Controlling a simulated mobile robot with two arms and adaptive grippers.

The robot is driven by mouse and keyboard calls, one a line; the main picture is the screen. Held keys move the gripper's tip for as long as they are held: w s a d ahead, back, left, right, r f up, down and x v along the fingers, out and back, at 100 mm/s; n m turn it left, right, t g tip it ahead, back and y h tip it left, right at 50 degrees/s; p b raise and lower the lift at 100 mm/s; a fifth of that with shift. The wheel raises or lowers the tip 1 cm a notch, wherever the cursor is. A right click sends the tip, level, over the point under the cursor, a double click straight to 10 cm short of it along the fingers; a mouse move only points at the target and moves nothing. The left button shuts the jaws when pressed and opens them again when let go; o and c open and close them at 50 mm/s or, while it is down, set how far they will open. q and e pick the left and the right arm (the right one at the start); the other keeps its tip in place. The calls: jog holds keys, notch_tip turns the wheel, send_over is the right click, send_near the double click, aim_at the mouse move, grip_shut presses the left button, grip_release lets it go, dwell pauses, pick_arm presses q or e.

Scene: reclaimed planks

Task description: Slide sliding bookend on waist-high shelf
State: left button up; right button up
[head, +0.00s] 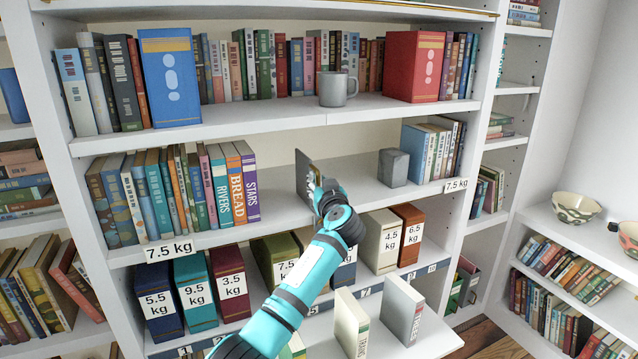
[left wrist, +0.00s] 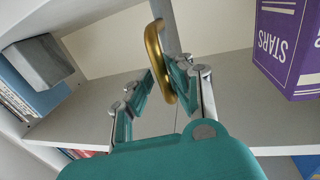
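The sliding bookend (head: 303,177) is an upright dark plate on the waist-high shelf (head: 345,177), standing in the gap between two groups of books. Its gold handle (left wrist: 160,62) shows clearly in the left wrist view, with the grey plate edge (left wrist: 165,20) behind it. My left gripper (head: 318,190) is at the handle and hides part of the bookend in the head view. In the left wrist view the left gripper's fingers (left wrist: 155,82) are apart; the handle is close to the right-hand finger, with a gap to the other. My right gripper is not in view.
Books ending with the purple STARS book (head: 249,180) stand left of the bookend. A grey block (head: 393,167) and more books (head: 432,150) stand to the right. Bare shelf lies on both sides of the bookend. A mug (head: 337,89) stands on the shelf above.

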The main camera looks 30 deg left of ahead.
pick_arm(q)
jog(key=shift+o, duration=1)
jog(key=shift+a+r, duration=0.1)
jog(key=v, duration=1.2)
